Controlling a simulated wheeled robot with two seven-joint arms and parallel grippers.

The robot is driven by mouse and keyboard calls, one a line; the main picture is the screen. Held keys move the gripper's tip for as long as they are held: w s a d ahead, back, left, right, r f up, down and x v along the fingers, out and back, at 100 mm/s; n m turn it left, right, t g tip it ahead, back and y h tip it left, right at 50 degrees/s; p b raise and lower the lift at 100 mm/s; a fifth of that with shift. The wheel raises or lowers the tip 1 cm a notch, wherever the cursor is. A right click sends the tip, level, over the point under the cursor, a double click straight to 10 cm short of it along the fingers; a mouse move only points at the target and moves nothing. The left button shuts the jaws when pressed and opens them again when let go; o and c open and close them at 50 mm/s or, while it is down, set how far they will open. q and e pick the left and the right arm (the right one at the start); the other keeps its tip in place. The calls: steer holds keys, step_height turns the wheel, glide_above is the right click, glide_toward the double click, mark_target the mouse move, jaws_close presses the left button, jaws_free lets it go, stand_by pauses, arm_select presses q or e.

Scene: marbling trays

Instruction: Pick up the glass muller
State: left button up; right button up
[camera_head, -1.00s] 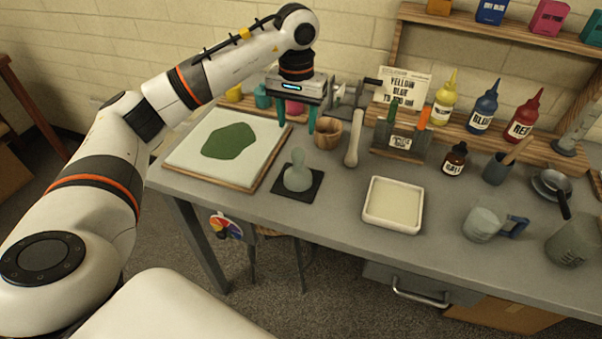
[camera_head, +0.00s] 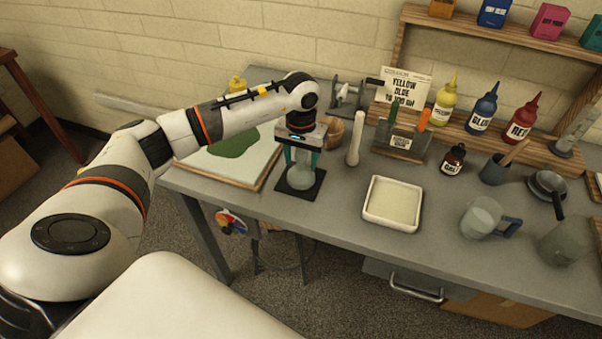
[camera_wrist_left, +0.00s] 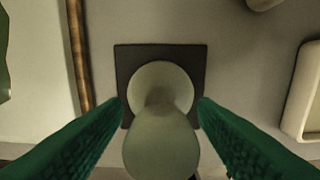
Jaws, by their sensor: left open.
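The glass muller (camera_head: 300,177) is pale, greenish and translucent. It stands upright on a dark square mat (camera_head: 316,187) on the grey table. My left gripper (camera_head: 301,170) is over it, open and pointing down, with its green fingers on either side of the muller's upper part. In the left wrist view the muller (camera_wrist_left: 160,140) shows between the two fingers (camera_wrist_left: 160,110), with a gap visible on each side at the tips. Part of the muller is hidden by the gripper in the head view. My right gripper is in neither view.
A board with a green patch (camera_head: 215,168) lies left of the mat. A white tray (camera_head: 392,222) lies to the right, with bare table between.

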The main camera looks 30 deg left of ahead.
arm_select(q)
jaws_close()
steer(key=shift+r, duration=0.1)
stand_by(0.3)
step_height(320, 180, up, 9)
steer(key=shift+f+b, duration=0.15)
steer(key=shift+b, duration=1)
steer(key=shift+r, duration=0.65)
